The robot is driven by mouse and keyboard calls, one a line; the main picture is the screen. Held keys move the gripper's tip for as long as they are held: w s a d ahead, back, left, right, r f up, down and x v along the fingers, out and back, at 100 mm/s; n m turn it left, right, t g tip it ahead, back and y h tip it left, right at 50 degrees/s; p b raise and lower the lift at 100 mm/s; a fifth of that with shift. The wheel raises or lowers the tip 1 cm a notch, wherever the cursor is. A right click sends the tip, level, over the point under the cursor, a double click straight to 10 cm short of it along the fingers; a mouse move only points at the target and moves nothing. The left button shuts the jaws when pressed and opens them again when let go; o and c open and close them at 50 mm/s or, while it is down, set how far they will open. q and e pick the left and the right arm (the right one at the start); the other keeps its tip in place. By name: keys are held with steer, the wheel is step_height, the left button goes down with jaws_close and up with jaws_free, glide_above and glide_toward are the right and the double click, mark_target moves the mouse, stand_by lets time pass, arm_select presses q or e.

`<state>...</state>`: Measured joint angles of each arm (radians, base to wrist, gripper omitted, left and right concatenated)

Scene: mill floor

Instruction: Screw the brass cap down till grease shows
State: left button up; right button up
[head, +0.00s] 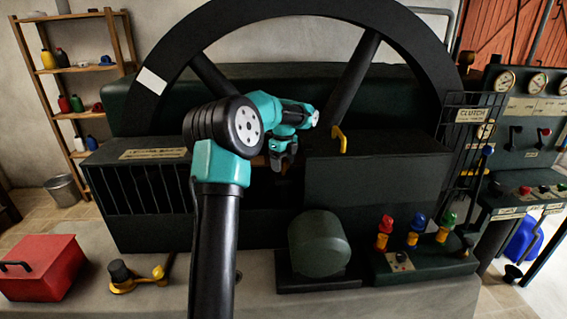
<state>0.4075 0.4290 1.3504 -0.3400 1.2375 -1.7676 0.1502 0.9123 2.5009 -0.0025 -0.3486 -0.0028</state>
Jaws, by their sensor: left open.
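My left gripper (281,161) is open, its fingers pointing down at the middle of the dark machine, in front of the gap between its two housings. I cannot pick out the brass cap with certainty; the gripper and my arm cover part of that area. No grease can be made out. My right gripper is not in view.
A large black flywheel (413,31) rises behind. A yellow handle (340,139) stands just right of the gripper. A green motor (319,244) and coloured-topped fittings (416,231) stand at front right. A red toolbox (41,268) and a brass-coloured fitting (122,287) lie at front left.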

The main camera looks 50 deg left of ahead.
arm_select(q)
steer(key=shift+f, duration=0.1)
steer(key=c, duration=0.9)
steer(key=shift+c, duration=0.2)
